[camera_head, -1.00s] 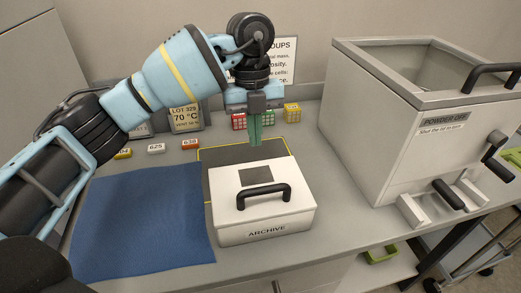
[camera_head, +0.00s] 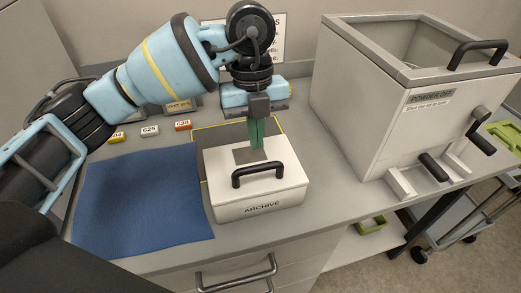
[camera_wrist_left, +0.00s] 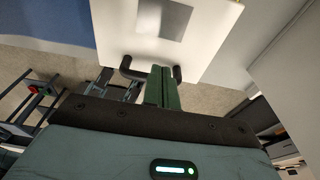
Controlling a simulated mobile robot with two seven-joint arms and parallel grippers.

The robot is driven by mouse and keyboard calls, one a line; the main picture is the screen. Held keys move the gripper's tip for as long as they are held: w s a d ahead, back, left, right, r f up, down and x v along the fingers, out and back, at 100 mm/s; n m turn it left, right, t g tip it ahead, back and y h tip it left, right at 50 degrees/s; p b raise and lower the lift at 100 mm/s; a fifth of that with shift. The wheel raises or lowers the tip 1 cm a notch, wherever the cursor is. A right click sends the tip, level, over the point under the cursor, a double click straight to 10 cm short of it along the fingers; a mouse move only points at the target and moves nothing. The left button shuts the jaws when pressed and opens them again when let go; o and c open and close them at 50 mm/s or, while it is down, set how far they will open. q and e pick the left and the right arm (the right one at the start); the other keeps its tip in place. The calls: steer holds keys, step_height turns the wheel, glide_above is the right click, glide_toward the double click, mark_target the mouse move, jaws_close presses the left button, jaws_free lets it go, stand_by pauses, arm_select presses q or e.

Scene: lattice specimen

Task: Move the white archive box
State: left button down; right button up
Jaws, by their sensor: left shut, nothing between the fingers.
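The white archive box (camera_head: 231,208) stands on the grey bench, labelled ARCHIVE on its front, with a black handle (camera_head: 264,169) on its lid and a grey square behind the handle. It overlaps a dark yellow-edged patch behind it. My left gripper (camera_head: 257,154) points down over the lid, just behind the handle, with its green fingers together and nothing between them. In the left wrist view the fingers (camera_wrist_left: 162,88) show in front of the handle (camera_wrist_left: 132,69) and lid (camera_wrist_left: 205,45). I cannot tell whether they touch the box. My right gripper is not in view.
A blue mat (camera_head: 140,205) lies left of the box. Small labelled blocks (camera_head: 149,131) stand behind it. A large grey bin marked POWDER OFF (camera_head: 350,105) stands to the right, with bench space between. A drawer handle (camera_head: 236,276) shows below the bench edge.

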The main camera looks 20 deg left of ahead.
mark_target(261, 166)
arm_select(q)
steer(key=s+d, duration=0.2)
steer(key=s, duration=0.1)
steer(key=shift+s+f+p, duration=0.1)
steer(key=shift+f+p, duration=0.25)
steer(key=shift+f, duration=0.55)
